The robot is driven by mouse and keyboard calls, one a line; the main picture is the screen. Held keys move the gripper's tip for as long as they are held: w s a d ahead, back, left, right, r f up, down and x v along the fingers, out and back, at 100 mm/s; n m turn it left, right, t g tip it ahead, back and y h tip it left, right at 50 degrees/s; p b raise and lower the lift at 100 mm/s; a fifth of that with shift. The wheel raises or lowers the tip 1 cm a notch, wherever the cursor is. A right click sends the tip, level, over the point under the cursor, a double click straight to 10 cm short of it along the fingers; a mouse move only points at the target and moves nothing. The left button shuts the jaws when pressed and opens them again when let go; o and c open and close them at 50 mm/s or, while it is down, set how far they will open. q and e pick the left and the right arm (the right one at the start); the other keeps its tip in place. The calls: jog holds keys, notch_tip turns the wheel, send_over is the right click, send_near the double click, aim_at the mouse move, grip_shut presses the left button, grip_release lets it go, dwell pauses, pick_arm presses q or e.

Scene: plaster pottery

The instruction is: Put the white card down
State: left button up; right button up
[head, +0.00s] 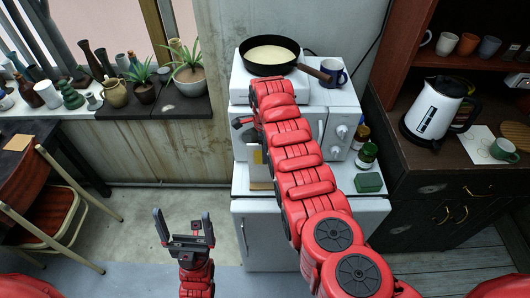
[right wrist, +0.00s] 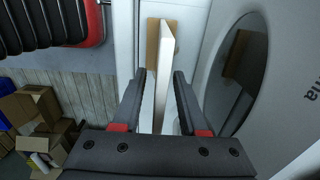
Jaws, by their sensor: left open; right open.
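The white card (right wrist: 163,80) stands upright and edge-on between the fingers of my right gripper (right wrist: 163,82) in the right wrist view. The fingers are open, with a gap on each side of the card. A tan block (right wrist: 152,45) is at the card's far end; I cannot tell whether it holds the card. In the head view my right arm reaches to the microwave's front, and the card (head: 257,172) shows only partly beside the arm, low in front of the microwave. My left gripper (head: 184,222) is open and empty above the floor.
The microwave (head: 339,132) stands on a white cabinet (head: 262,235), with a black pan (head: 268,48) and a dark blue mug (head: 334,70) above. Jars (head: 366,156) and a green box (head: 368,183) stand right of my arm. A chair (head: 50,215) is at the left.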

notch_tip(320, 180, up, 11)
jog(key=b, duration=0.4)
jog(key=shift+f, duration=0.2)
jog(key=shift+r, duration=0.55)
